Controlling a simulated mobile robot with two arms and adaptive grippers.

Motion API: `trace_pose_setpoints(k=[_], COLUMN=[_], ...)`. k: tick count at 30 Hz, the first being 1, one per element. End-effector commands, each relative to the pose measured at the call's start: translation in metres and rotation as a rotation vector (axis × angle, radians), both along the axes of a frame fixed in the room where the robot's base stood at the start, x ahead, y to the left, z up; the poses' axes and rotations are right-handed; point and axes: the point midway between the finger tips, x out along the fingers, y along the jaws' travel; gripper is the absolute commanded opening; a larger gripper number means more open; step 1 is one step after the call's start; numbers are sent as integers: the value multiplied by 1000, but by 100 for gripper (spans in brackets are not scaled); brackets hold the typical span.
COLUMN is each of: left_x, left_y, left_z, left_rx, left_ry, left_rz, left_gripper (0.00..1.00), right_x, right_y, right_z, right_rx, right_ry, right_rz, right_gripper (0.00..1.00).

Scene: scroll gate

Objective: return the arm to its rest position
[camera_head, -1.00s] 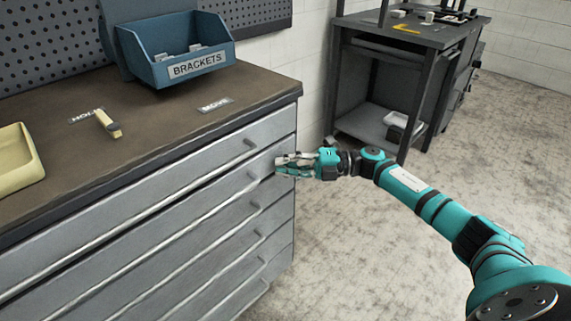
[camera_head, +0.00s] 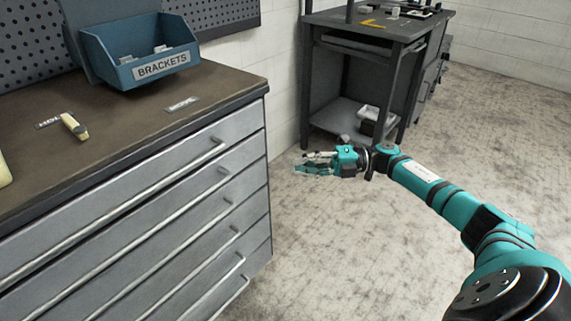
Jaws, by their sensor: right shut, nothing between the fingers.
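My right arm comes in from the lower right, teal and black. Its right gripper (camera_head: 306,164) is shut and empty. It hangs over the open floor, just right of the grey drawer cabinet (camera_head: 150,225), with a gap between the fingers and the cabinet's side. The cabinet's visible drawers all look shut. My left gripper is not in view.
A blue bin (camera_head: 150,55) marked BRACKETS and a small yellowish block (camera_head: 73,126) stand on the cabinet's brown top. A dark workbench (camera_head: 375,40) with a lower shelf stands behind my gripper. The floor (camera_head: 340,240) to the right is clear.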

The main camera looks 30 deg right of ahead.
Motion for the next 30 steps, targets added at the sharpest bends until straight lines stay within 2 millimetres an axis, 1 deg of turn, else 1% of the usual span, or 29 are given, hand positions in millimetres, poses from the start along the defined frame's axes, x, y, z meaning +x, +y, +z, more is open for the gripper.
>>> trace_pose_setpoints(k=[1,5,9,11,14,17,18,21,22,24,26,29,30], left_x=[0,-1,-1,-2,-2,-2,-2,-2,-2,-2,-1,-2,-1], left_y=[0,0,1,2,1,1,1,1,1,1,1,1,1], left_z=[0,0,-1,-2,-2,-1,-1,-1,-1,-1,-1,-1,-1], left_rx=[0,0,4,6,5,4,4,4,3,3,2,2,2], left_ry=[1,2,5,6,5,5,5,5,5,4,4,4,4], left_rz=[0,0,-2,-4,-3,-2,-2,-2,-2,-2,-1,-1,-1], left_gripper=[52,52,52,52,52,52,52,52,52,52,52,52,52], right_x=[-2,-5,-5,-4,4,19,24,34,35,34,29,12,1], right_y=[-5,-9,-9,-6,10,40,53,81,88,101,108,117,120], right_z=[0,-1,-1,-2,-11,-25,-31,-49,-55,-69,-82,-106,-116], right_rx=[-1,-1,0,6,44,121,162,270,303,374,430,515,542], right_ry=[0,0,1,4,18,59,86,176,210,297,381,543,615], right_rz=[-2,0,0,-6,-51,-155,-212,-374,-426,-545,-650,-824,-892], right_gripper=[0,0,0,0,0,0,0,0,0,0,0,0,0])
